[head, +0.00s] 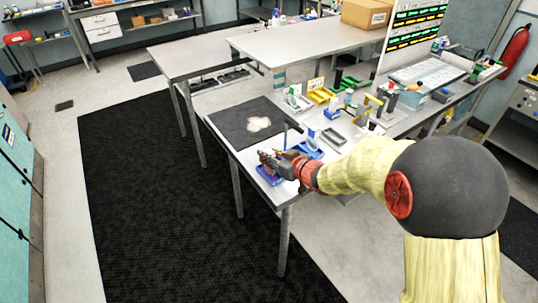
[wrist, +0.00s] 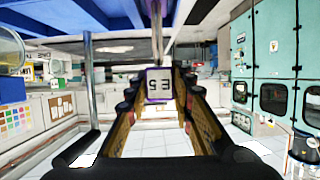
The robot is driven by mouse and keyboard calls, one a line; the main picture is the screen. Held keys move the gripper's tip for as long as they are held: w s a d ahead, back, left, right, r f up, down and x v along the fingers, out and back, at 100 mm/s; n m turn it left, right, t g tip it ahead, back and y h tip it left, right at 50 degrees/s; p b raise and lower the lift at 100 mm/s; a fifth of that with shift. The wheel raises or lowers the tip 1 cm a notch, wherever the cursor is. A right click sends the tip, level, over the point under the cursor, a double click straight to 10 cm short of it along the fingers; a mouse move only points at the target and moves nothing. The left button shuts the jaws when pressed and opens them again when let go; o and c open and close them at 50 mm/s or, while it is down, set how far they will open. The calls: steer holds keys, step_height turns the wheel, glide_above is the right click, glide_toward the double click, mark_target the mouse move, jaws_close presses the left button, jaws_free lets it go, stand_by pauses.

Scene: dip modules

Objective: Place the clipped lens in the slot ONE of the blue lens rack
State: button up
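My gripper (head: 270,160) is low over the near left corner of the front workbench. In the wrist view its two brown fingers (wrist: 158,100) close in on a small white tag with dark, upside-down characters and a purple edge. I take this tagged piece to be the clipped lens (wrist: 159,84); a thin grey post rises above it, and the lens itself is not clear. A blue tray-like piece (head: 268,177) lies just below the gripper, and a blue holder (head: 308,152) stands right behind it. I cannot tell which is the lens rack, and no slot label is readable.
A dark mat (head: 235,122) with a whitish patch lies on the bench to the left. Small bottles, a yellow tray (head: 321,95) and a grey tray (head: 334,137) crowd the area behind and to the right.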

steer(key=o, duration=0.4)
steer(key=shift+r, duration=0.2)
steer(key=s+d+r+m+h+p, duration=0.25)
steer(key=s+d+r+h, duration=0.25)
steer(key=s+d+r, duration=0.45)
steer(key=s+d+r+m+h+p, duration=0.1)
steer(key=s+d+r+m+h, duration=0.4)
steer(key=d, duration=0.8)
steer(key=s+a+g, duration=0.1)
steer(key=s, duration=0.7)
steer(key=s+a+g+y, duration=0.1)
steer(key=s+g, duration=0.1)
steer(key=s, duration=0.5)
steer(key=s+a+r+g, duration=0.1)
steer(key=s+g, duration=0.1)
steer(key=s, duration=0.6)
steer(key=shift+s+r+y, duration=0.1)
steer(key=shift+s+y, duration=0.25)
steer(key=shift+y, duration=0.05)
